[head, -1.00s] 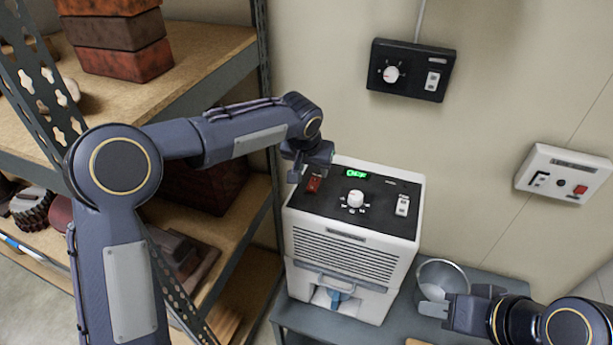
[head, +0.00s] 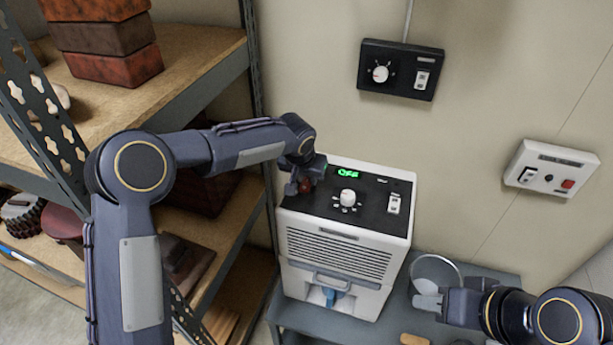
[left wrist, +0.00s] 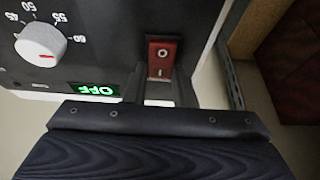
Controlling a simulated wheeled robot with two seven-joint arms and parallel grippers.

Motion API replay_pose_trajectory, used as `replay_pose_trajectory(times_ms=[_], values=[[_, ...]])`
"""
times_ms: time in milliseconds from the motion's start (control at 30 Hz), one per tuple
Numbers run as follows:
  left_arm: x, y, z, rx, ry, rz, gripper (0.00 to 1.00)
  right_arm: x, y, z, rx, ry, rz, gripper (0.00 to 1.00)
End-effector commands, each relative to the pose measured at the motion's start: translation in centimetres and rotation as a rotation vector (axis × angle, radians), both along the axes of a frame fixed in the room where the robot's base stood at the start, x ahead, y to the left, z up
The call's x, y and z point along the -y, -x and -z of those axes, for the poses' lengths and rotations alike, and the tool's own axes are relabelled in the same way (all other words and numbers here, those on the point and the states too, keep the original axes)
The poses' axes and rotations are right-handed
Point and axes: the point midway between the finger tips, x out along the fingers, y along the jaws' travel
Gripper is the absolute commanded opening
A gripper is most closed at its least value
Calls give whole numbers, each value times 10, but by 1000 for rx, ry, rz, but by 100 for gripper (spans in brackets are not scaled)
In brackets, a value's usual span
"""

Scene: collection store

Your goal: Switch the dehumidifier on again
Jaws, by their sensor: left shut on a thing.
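The white dehumidifier (head: 338,245) stands on a grey bench, with a dark top panel. Its green display (head: 348,174) reads OFF; it also shows upside down in the left wrist view (left wrist: 96,89). A white dial (head: 347,198) and a white switch (head: 394,203) sit on the panel. My left gripper (head: 305,187) is at the red rocker switch (left wrist: 162,58), marked O and I. Its fingers are shut at the switch, whose lower end is partly hidden. My right gripper (head: 428,303) is beside a metal container (head: 437,272); its finger opening is unclear.
A black control box (head: 401,70) with dial and switch and a white box (head: 551,171) with a red button hang on the wall. Shelving (head: 200,70) with brick-like blocks stands close on the left. The grey bench (head: 395,320) has little free room.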

Motion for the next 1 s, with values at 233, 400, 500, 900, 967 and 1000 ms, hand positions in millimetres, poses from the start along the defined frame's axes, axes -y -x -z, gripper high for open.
replay_pose_trajectory(times_ms=[233, 400, 500, 900, 967, 1000], values=[[1, -2, -5, -45, -16, -3, 1, 0, 0, -17, 0, 0, 0, 36], [2, -5, -7, -169, -57, -3, 1, 0, 0, -50, 0, 0, 0, 36], [3, -7, -4, -232, -76, -3, 1, 0, 0, -61, 1, 0, 0, 36], [2, -7, 2, -281, -92, 1, 1, 0, 0, -64, 0, 0, 0, 36], [2, -7, 2, -281, -92, 1, 1, 0, 0, -64, 0, 0, 0, 36], [2, -7, 2, -281, -92, 1, 29, 0, 0, -64, 0, 0, 0, 36]])
